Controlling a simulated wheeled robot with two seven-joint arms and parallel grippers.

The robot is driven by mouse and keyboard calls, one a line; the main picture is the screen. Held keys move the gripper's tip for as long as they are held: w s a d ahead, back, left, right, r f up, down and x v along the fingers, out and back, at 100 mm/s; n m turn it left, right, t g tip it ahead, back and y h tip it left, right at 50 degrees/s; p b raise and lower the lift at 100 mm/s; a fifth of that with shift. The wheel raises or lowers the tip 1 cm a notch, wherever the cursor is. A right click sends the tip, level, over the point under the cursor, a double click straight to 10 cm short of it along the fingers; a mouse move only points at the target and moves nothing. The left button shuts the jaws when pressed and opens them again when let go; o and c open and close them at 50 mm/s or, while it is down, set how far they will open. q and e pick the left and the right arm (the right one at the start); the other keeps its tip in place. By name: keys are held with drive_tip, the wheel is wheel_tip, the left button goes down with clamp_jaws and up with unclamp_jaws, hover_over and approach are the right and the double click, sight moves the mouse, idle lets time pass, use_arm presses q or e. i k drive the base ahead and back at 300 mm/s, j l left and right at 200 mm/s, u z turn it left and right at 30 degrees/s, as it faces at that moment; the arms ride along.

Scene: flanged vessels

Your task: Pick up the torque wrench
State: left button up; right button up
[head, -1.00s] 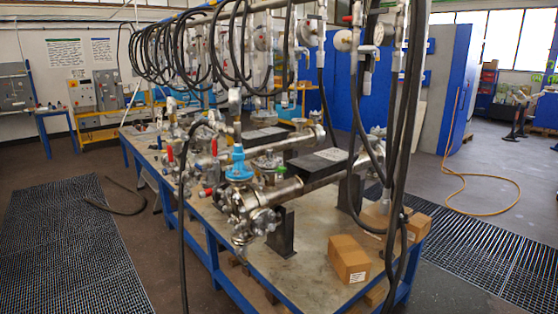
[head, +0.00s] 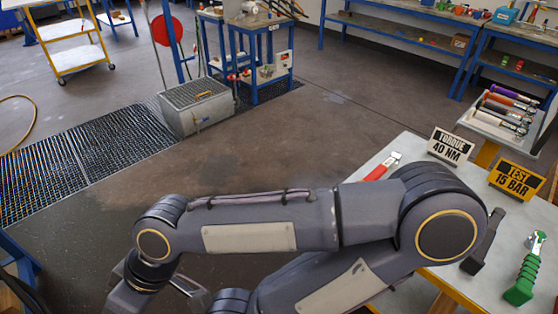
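A tool with a red handle and a silver head (head: 380,168) lies near the far left edge of a pale table (head: 405,150) at the right. A green-handled tool with a silver head (head: 525,272) lies at that table's right side. I cannot tell for sure which tool is the torque wrench. My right arm crosses the lower picture in front of the table, elbow at the right. Its hand is low at the left, away from the tools and partly cut off by the lower edge; its fingers cannot be made out. My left gripper is not in view.
Signs "TORQUE 40 NM" (head: 451,145) and "TEST 15 BAR" (head: 516,180) stand on the table. A dark block-like tool (head: 485,245) lies beside my elbow. A side tray (head: 480,123) holds several tools with coloured handles. Open floor (head: 300,130) lies beyond my arm.

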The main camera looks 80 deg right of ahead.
sight(392, 162)
drive_tip(key=z, duration=3.7)
drive_tip(key=i+j+z, duration=0.2)
drive_tip(key=i, duration=0.15)
drive_tip(key=i+z, duration=0.2)
drive_tip(key=i, duration=0.2)
drive_tip(key=i+j+z, duration=0.2)
drive_tip(key=i+j, duration=0.05)
drive_tip(key=i, duration=0.1)
